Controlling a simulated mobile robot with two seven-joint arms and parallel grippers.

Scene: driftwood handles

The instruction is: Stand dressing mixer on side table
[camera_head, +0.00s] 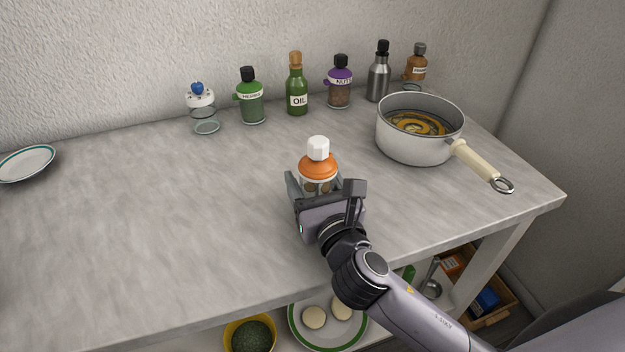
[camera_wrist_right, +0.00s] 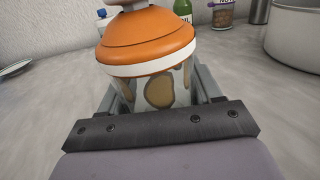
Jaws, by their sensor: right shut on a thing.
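A clear jar with an orange lid and a white cap (camera_head: 318,165) is upright over the middle of the grey marbled table (camera_head: 150,225). My right gripper (camera_head: 321,188) is shut on its clear body, with one finger on each side. In the right wrist view the jar's orange lid (camera_wrist_right: 147,40) rises above the fingers, and brown round shapes show on or in its clear body. I cannot tell whether its base touches the table. A clear container with a white lid and blue knob (camera_head: 202,108) stands at the back left. My left gripper is not in view.
A green jar (camera_head: 251,103), oil bottle (camera_head: 297,90), purple-lidded jar (camera_head: 340,88) and steel bottle (camera_head: 378,78) line the back wall. A pot (camera_head: 408,148) with its handle toward the right edge stands right. A plate (camera_head: 25,163) lies left. The left middle is clear.

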